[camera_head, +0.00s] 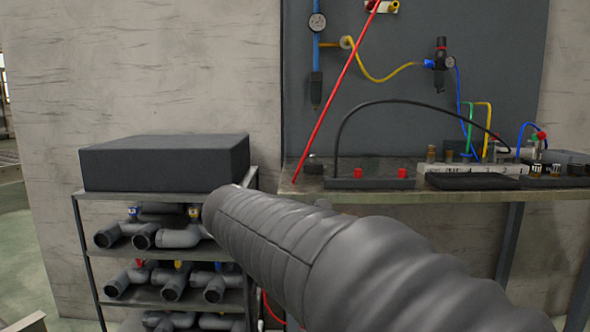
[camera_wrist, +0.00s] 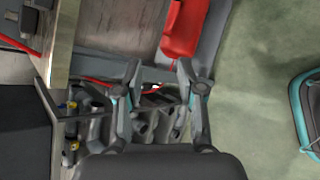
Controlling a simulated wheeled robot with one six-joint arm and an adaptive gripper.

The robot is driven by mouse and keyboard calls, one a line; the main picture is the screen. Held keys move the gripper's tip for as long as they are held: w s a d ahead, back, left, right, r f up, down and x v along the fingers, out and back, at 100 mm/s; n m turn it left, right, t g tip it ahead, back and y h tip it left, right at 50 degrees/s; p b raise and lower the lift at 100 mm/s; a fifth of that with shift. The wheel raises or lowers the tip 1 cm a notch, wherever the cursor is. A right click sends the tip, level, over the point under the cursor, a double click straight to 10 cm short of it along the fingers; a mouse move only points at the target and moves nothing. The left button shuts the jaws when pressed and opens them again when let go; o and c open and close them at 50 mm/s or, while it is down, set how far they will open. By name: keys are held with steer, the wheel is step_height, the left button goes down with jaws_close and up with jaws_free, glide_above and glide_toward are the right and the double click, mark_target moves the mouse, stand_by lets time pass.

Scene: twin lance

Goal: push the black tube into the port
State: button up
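A thin black tube (camera_head: 400,101) arches over the back of the workbench in the head view. Its left end comes down at a dark bar with red knobs (camera_head: 385,183). Its right end reaches down among the fittings near a light cylinder (camera_head: 512,154). I cannot tell which opening is the port, or whether either tube end is seated. My gripper (camera_wrist: 159,70) shows only in the wrist view; its two fingers are spread apart with nothing held between them. It points down past the bench edge, away from the tube. I cannot make out the tube in the wrist view.
A black box (camera_head: 165,163) tops a shelf rack (camera_head: 170,252) full of grey pipe fittings. The workbench (camera_head: 450,196) holds a black tray (camera_head: 472,181) and a white strip (camera_head: 475,169). A red rod (camera_head: 335,92) leans across the panel. A red object (camera_wrist: 184,28) lies beyond my fingers.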

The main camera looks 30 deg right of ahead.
mark_target(335, 158)
steer(key=w+d+r+n+h, duration=0.3)
steer(key=w+r+n+h, duration=0.1)
steer(key=w+r, duration=0.2)
steer(key=w+d+r+n+h, duration=0.3)
steer(key=w+r+n, duration=0.1)
steer(key=w+r, duration=0.2)
steer(key=x, duration=0.7)
steer(key=shift+d+r, duration=0.3)
steer(key=shift+d, duration=0.1)
steer(key=shift+r+x, duration=0.15)
steer(key=shift+x, duration=1.25)
steer(key=shift+r+x, duration=0.1)
steer(key=shift+x, duration=1.3)
steer(key=shift+c, duration=0.2)
jaws_close()
